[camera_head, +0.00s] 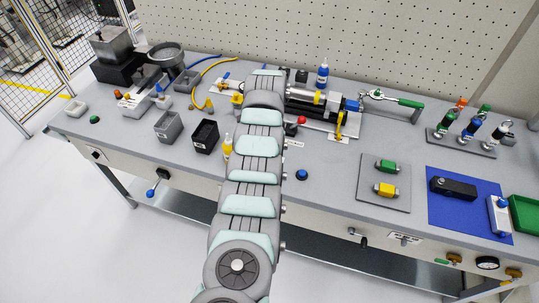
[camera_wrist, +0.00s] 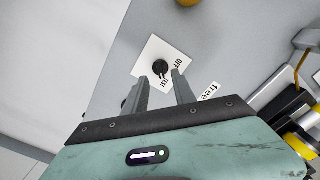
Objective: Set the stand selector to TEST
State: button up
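The stand selector (camera_wrist: 160,68) is a small black round knob on a white label plate (camera_wrist: 148,52) in the wrist view. The word OFF reads beside the knob, and a second word, too small to read surely, lies below it. Which mark the knob points to is unclear. My gripper (camera_wrist: 161,78) is open, its two grey fingers reaching toward the knob from below with a gap between them. The knob shows just beyond and between the fingertips; I cannot tell whether they touch it. In the head view my own arm hides the gripper and the selector.
A "free" label (camera_wrist: 209,92) lies right of the fingers. The stator unit (camera_head: 305,95) stands at the bench's back. A black bin (camera_head: 205,137) and a grey bin (camera_head: 168,126) stand left of my arm; a blue button (camera_head: 302,174) is to the right.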

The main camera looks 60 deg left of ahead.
notch_tip(320, 180, up, 6)
jog(key=shift+r, duration=0.15)
dwell(0.7)
jog(key=shift+w, duration=0.1)
